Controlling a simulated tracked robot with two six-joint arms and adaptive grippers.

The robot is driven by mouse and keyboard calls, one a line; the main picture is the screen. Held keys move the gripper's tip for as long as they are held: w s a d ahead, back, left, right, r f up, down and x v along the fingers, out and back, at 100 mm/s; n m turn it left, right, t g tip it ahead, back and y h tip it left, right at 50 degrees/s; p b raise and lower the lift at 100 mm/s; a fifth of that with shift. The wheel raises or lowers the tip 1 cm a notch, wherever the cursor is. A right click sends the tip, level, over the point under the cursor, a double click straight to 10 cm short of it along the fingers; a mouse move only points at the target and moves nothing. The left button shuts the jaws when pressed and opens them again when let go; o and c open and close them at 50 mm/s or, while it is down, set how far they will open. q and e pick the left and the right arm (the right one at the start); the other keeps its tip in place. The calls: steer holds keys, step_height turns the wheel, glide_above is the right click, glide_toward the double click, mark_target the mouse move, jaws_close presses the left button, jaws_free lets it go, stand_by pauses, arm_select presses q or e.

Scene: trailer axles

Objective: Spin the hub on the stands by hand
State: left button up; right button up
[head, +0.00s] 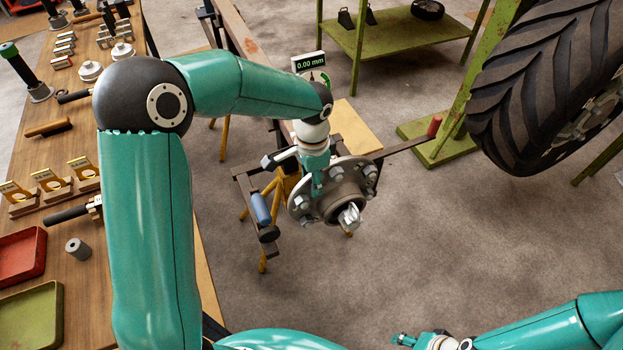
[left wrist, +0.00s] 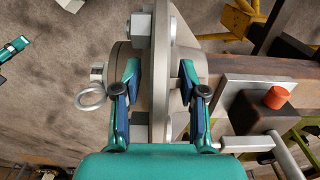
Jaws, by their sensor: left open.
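The hub (head: 352,176) is a round grey metal flange with several studs and nuts around its face. It sits on the axle at the yellow stands (head: 262,262) in the head view. My left gripper (head: 316,185) reaches down to the hub's edge. In the left wrist view, the left gripper (left wrist: 160,78) is open, with one finger on each side of the hub's flange (left wrist: 160,45). I cannot tell whether the fingers touch it. My right gripper (head: 405,340) is low at the bottom edge, well apart from the hub and partly cut off.
A gauge display (head: 311,62) reading 0.00 mm stands just behind the hub. A big tyre (head: 545,85) hangs on a green frame at right. The wooden bench (head: 130,230) at left carries tools and trays. The floor right of the hub is clear.

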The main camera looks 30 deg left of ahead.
arm_select(q)
steer(key=shift+f, duration=0.25)
jaws_close()
stand_by(0.3)
